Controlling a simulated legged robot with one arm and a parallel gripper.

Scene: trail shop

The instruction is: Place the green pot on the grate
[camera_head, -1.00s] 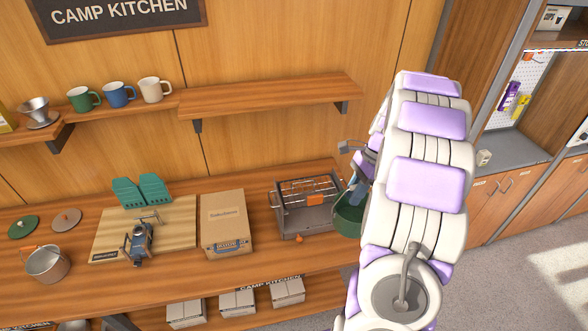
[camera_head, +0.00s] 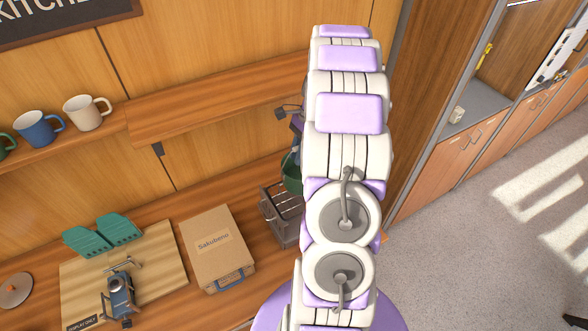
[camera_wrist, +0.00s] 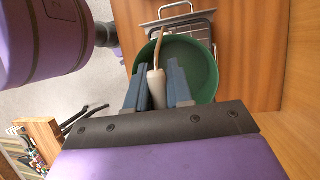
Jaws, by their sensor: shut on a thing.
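The green pot (camera_head: 291,177) shows at the left edge of my arm in the head view, mostly hidden by the arm. The wrist view looks into the pot (camera_wrist: 204,72), which is empty apart from its raised pale handle (camera_wrist: 157,88). My gripper (camera_wrist: 157,78) is shut on that handle, one blue-grey finger on each side. The grate (camera_head: 286,198) tops a grey metal stove, partly hidden by my arm. In the wrist view the grate (camera_wrist: 196,24) shows just beyond the pot, which overlaps its near part. The gap in height between them cannot be told.
A cardboard box (camera_head: 215,245) stands left of the stove on the wooden counter. Farther left are a cutting board (camera_head: 80,280), a small blue burner (camera_head: 119,292) and a teal folded windscreen (camera_head: 103,236). A shelf (camera_head: 220,100) with mugs runs above.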

